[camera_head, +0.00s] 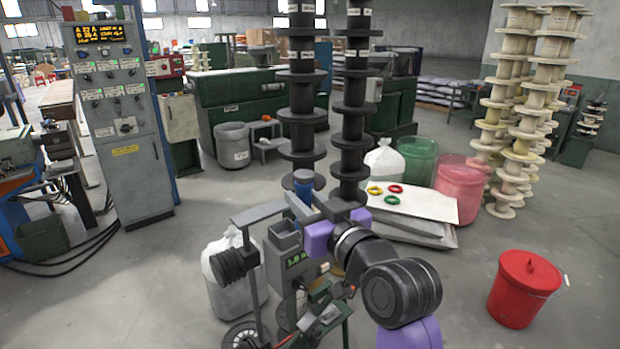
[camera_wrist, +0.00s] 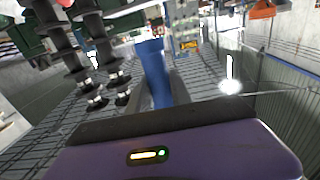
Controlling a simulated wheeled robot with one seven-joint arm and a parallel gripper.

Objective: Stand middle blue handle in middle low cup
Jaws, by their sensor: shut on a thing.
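My gripper (camera_head: 302,203) is shut on a blue handle (camera_head: 305,188) in the head view. In the wrist view the blue handle (camera_wrist: 153,68) stands out between the two grey fingers of my gripper (camera_wrist: 159,92), widening toward its far end. In the head view it is held up over the grey machine with a green display (camera_head: 297,260), in front of the dark spool stacks. The handle's lower part is partly hidden by my gripper. I cannot make out a low cup or other blue handles in either view.
Tall dark spool stacks (camera_head: 352,110) rise behind my gripper. A white sheet (camera_head: 430,203) with coloured rings lies to the right. A red bucket (camera_head: 522,290) stands at the lower right, and a control cabinet (camera_head: 125,130) at the left. The right foreground floor has free room.

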